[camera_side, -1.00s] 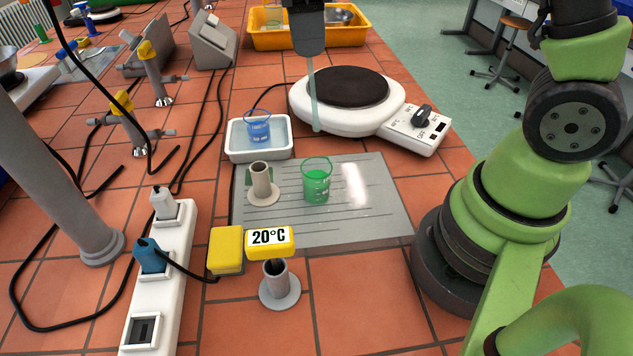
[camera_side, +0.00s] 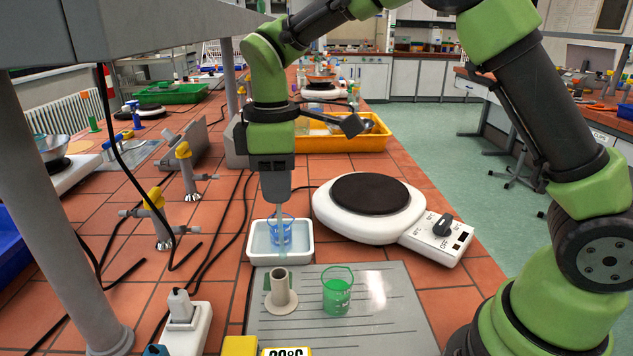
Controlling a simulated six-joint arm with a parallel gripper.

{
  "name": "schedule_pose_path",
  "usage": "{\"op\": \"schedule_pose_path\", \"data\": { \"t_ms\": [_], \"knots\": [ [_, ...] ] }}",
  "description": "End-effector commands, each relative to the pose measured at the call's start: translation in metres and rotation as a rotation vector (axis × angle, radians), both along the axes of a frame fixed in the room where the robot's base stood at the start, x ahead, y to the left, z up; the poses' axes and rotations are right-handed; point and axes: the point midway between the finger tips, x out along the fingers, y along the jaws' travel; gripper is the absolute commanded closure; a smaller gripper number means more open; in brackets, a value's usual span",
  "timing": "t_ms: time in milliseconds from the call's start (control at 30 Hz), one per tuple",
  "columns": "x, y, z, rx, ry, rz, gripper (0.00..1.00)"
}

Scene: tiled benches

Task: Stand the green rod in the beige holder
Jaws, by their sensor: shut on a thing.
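My gripper (camera_side: 277,200) points straight down over the white tray and is shut on the upper end of a thin, pale green, see-through rod (camera_side: 281,225). The rod hangs upright. Its lower part overlaps the blue beaker (camera_side: 272,234) in the picture; I cannot tell whether it is in front of the beaker or inside it. The beige holder (camera_side: 282,291), an upright tube on a round base with a green patch at its left, stands on the grey mat (camera_side: 385,318). It is nearer the camera than the rod, and its mouth appears empty.
A beaker of green liquid (camera_side: 337,293) stands right of the holder on the mat. The white tray (camera_side: 301,254) lies behind the holder. A hot plate (camera_side: 372,200) is to the right, a yellow bin (camera_side: 350,138) behind. Cables and taps (camera_side: 156,215) are at left.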

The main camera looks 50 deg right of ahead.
Motion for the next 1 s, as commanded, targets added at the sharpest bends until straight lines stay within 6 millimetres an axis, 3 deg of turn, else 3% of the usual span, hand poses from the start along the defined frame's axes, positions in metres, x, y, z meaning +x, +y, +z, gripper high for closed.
{"op": "schedule_pose_path", "data": {
  "t_ms": [600,1000],
  "knots": [
    [0.004,0.006,-0.041,-0.001,-0.011,-0.001,1.00],
    [0.004,0.006,-0.049,-0.001,-0.013,-0.001,1.00]
  ]
}}
